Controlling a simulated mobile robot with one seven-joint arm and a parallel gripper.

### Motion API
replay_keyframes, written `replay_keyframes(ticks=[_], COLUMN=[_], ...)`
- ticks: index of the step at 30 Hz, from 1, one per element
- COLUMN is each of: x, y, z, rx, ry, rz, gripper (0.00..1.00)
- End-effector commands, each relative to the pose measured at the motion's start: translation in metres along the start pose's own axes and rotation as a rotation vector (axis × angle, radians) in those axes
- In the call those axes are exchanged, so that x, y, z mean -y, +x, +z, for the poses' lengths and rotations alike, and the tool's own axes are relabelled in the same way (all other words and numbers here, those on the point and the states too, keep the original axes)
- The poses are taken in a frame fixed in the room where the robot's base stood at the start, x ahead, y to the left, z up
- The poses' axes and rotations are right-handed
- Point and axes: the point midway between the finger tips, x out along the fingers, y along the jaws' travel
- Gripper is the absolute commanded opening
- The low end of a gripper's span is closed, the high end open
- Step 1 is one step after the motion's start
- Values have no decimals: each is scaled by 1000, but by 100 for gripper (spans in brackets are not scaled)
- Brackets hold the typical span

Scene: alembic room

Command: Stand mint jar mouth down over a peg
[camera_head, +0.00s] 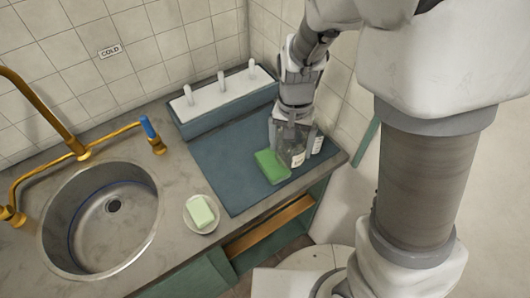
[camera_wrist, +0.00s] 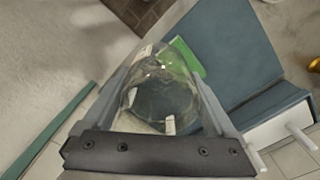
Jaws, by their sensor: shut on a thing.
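My gripper (camera_head: 293,147) points down at the right end of the counter and is shut on a clear glass jar (camera_head: 291,153) with a small pale label. The label is too small to read. In the wrist view the jar (camera_wrist: 160,95) sits between my two fingers; which way its mouth faces is hard to tell. The jar is over the right part of the blue mat; whether it touches the mat is unclear. The peg rack (camera_head: 238,102), a white board on a blue base, stands behind the mat with three white pegs (camera_head: 221,82), all bare.
A green sponge (camera_head: 272,166) lies on the blue mat (camera_head: 222,156), close beside the jar. A dish (camera_head: 203,224) with pale green soap is at the front of the counter. The sink (camera_head: 85,220) and brass taps are at left. A tiled wall stands close behind and right.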

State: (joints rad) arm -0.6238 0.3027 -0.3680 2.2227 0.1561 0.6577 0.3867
Motion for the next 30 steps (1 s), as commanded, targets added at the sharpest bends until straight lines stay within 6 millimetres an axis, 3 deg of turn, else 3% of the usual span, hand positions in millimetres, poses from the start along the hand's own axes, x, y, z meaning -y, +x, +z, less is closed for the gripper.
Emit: replay_keyframes(ticks=[3, 9, 14, 24, 30], x=[14, 24, 45, 104, 126], y=[6, 8, 21, 57, 70], z=[25, 40, 33, 9, 1], rx=[-5, -7, -5, -6, -7], ry=[48, 93, 95, 94, 96], rz=[-14, -19, -16, -17, -19], gripper=[0, 0, 0, 0, 0])
